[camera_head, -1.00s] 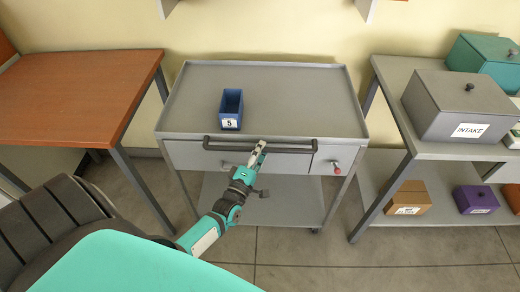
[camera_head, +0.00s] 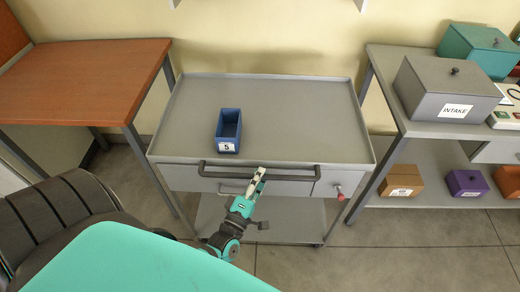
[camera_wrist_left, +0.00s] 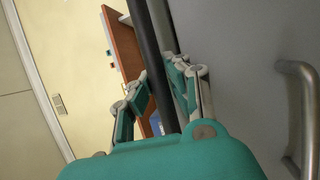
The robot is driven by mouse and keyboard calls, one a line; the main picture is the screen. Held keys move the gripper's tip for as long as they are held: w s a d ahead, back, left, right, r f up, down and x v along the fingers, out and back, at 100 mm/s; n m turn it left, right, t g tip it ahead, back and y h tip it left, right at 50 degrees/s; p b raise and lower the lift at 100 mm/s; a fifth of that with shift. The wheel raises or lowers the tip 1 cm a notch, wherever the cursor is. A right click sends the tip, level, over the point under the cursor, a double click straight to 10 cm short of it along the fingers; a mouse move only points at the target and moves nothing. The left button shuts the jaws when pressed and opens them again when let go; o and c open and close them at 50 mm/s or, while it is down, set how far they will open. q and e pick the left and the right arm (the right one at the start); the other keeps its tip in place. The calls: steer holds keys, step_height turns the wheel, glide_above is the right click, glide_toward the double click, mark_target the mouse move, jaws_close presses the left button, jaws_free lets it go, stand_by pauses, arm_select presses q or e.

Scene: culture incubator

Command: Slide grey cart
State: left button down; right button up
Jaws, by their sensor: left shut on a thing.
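The grey cart (camera_head: 185,115) stands in the middle of the head view, with a flat rimmed top, a drawer front and a lower shelf. A dark handle bar (camera_head: 290,178) runs along its front edge. My left gripper (camera_head: 260,174) is shut on this bar, right of its middle. In the left wrist view the bar (camera_wrist_left: 150,50) passes between the fingers of the left gripper (camera_wrist_left: 158,80). A blue bin (camera_head: 229,130) marked 5 sits upright on the cart top. My right gripper is not in view.
A brown-topped table (camera_head: 85,80) stands left of the cart. A grey table (camera_head: 425,128) stands right, with a grey INTAKE box (camera_head: 445,90) and a teal box (camera_head: 480,45) on it. A red knob (camera_head: 340,197) sticks out from the cart front. Floor shows in front.

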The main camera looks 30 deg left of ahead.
arm_select(q)
steer(key=s+d, duration=0.8)
steer(key=s, duration=0.6)
steer(key=shift+d+p, duration=0.3)
steer(key=shift+p, duration=0.1)
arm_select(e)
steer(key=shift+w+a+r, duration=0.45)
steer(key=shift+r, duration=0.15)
arm_select(q)
steer(key=c, duration=1.2)
jaws_free()
steer(key=shift+c, duration=0.2)
steer(key=shift+s, duration=0.15)
steer(key=v, duration=1.2)
steer(key=shift+f, duration=0.1)
